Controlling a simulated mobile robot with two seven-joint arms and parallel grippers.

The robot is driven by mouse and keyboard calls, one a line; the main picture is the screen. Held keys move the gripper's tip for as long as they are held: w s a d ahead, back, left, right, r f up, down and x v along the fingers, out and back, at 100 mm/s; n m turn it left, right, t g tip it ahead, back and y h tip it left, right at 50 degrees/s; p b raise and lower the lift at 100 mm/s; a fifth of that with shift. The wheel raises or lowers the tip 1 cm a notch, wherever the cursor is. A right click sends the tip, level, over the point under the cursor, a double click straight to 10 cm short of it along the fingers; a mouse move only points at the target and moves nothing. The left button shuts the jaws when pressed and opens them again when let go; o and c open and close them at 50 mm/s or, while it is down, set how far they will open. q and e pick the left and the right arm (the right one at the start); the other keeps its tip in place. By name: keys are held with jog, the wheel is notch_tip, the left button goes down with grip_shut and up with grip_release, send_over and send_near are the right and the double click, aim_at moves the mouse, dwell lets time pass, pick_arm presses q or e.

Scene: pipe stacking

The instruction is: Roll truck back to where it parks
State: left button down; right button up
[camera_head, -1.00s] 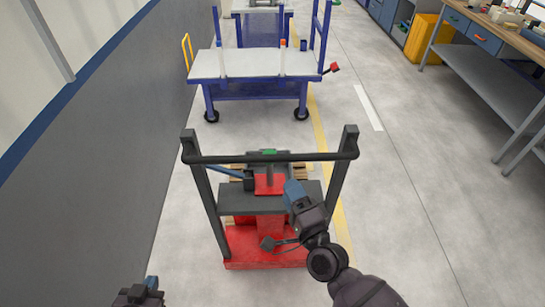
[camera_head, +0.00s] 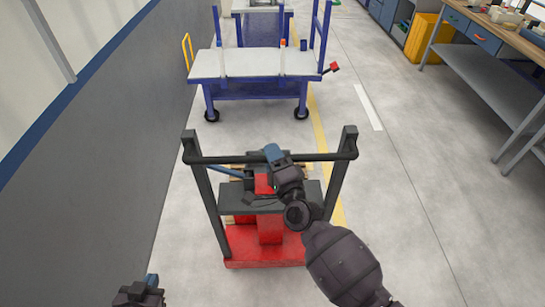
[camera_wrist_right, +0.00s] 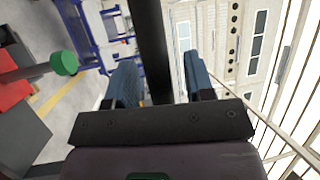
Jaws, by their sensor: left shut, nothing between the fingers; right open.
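The truck (camera_head: 262,241) has a red base, dark uprights and a dark handle bar (camera_head: 225,159) across its top. It stands on the floor straight ahead. My right gripper (camera_head: 274,152) is open at the middle of the bar. In the right wrist view the dark bar (camera_wrist_right: 152,45) runs between the two blue fingers of the right gripper (camera_wrist_right: 160,82), with gaps showing on both sides. A green knob (camera_wrist_right: 63,63) shows to the left there. My left gripper (camera_head: 151,283) is shut and empty at the lower left, well away from the truck.
A blue cart (camera_head: 252,66) with a pale top stands beyond the truck. A workbench (camera_head: 500,83) and a yellow bin (camera_head: 426,39) are at the right. The floor right of the truck is clear.

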grip_shut()
jog(key=shift+s+f, duration=0.1)
dwell(0.4)
